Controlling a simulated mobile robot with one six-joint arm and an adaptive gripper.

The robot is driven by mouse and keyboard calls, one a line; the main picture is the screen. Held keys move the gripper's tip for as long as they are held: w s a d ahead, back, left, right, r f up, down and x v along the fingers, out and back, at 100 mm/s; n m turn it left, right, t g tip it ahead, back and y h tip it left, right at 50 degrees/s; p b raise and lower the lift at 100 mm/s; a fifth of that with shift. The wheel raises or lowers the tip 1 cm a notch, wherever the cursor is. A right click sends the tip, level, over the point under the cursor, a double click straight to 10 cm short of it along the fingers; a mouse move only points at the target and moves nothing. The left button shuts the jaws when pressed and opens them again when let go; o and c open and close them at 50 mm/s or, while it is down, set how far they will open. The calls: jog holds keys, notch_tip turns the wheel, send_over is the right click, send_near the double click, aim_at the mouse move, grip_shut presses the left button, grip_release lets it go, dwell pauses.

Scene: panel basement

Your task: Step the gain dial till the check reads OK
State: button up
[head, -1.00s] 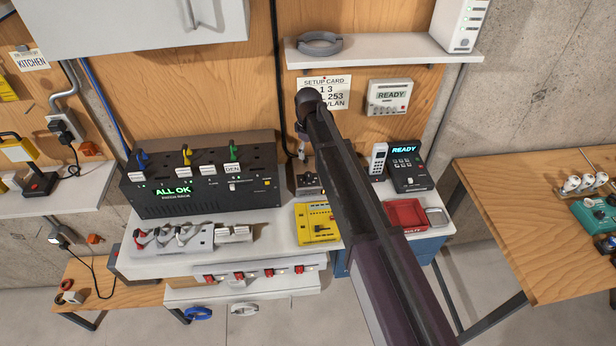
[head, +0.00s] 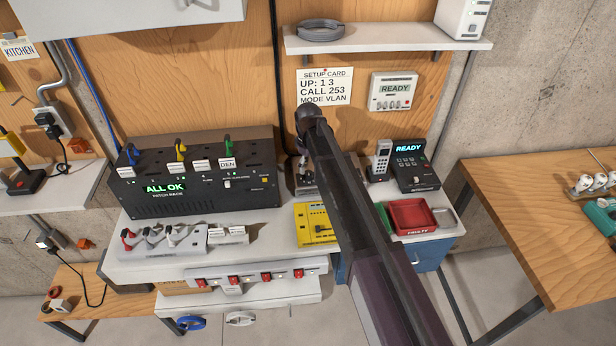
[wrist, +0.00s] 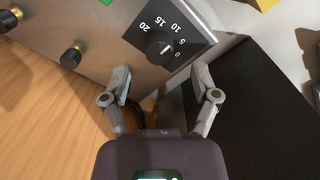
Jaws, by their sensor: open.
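The gain dial (wrist: 160,46) is a black round knob on a dark plate marked 0 to 20, on a grey metal box (wrist: 85,30). Its pale pointer mark looks to be on the low side, near 0 or 5; the exact setting is unclear. My gripper (wrist: 161,84) is open and empty in the wrist view, with the dial just beyond and between its fingertips, apart from them. In the head view my arm hides most of that area. No check reading shows beside the dial; the patch rack display (head: 165,188) reads ALL OK.
A setup card (head: 325,86) hangs on the wall above. A wall unit (head: 393,91) and a desk unit (head: 411,165) both read READY. A yellow device (head: 316,226) and a red tray (head: 411,216) stand on the bench front. A black block (wrist: 240,110) lies beside my right finger.

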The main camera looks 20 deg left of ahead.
aim_at(308, 173)
jog(key=shift+f+b, duration=1.4)
jog(key=shift+f, duration=0.3)
grip_shut()
